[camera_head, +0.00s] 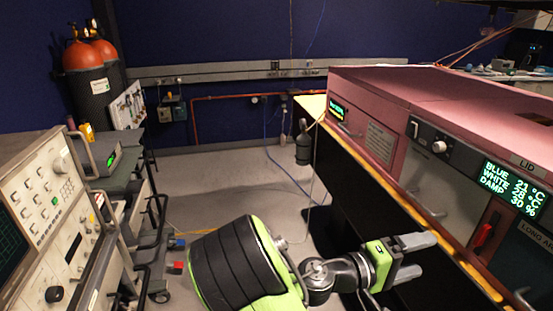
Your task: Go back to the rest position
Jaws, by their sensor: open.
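My gripper (418,258) is at the lower right of the head view. Its two grey fingers point right and are spread apart, with nothing visible between them. It is in front of the black side of the bench that carries the pink foam enclosure (385,95). My green and black arm reaches in from the bottom middle. A display on the enclosure's front (513,188) reads blue 21 °C, white 28 °C and damp 30 %.
An instrument rack (40,215) and a trolley (140,200) stand on the left. Orange-topped cylinders (92,85) are behind them. Open grey floor (225,185) lies in the middle. The bench's yellow edge (400,200) runs close by my gripper. Cables hang at the back wall.

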